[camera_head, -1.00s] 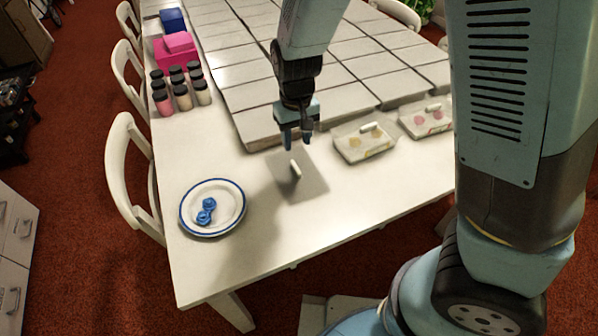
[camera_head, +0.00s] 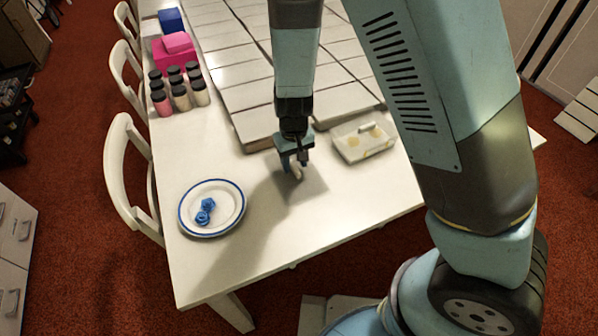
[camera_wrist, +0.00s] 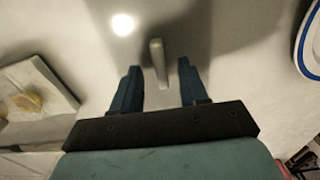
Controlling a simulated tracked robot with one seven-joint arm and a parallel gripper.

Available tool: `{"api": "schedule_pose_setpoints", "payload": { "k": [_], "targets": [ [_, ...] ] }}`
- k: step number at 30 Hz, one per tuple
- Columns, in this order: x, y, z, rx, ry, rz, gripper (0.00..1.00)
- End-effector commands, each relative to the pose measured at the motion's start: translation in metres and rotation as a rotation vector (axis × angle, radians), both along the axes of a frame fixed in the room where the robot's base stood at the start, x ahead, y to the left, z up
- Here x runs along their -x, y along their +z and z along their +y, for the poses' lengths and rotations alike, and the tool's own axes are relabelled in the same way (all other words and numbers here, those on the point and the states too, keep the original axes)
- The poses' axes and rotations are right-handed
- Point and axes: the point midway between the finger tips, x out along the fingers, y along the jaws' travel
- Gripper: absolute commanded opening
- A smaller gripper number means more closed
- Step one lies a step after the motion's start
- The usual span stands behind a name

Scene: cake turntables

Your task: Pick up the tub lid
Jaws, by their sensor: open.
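A flat, greyish see-through lid (camera_head: 312,186) lies on the table with a pale upright handle (camera_head: 299,173) on top. My gripper (camera_head: 294,168) is open just above it, its two fingers on either side of the handle. In the wrist view the handle (camera_wrist: 158,60) stands between the open fingertips (camera_wrist: 160,68), apart from both. The lid's edges are hard to make out in the wrist view.
A blue-rimmed plate (camera_head: 190,222) with blue flower-like pieces (camera_head: 205,211) is at the left front. Dark-capped bottles (camera_head: 180,97) and a pink box (camera_head: 173,52) stand at the far left. Large pale panels (camera_head: 235,85) cover the back. The table (camera_head: 250,255) is clear in front.

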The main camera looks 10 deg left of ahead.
Motion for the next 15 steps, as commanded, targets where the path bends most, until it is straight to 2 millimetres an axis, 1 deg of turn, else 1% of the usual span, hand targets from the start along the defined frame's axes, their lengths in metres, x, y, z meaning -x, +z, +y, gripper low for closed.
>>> {"api": "schedule_pose_setpoints", "payload": {
  "k": [3, 11, 15],
  "targets": [
    [-0.0001, -0.0069, -0.0005, 0.001, -0.002, 0.000, 0.44],
    [-0.0001, -0.0078, -0.0005, 0.001, -0.001, -0.001, 0.44],
    [-0.0001, -0.0077, -0.0006, 0.001, -0.001, -0.001, 0.30]
  ]
}}
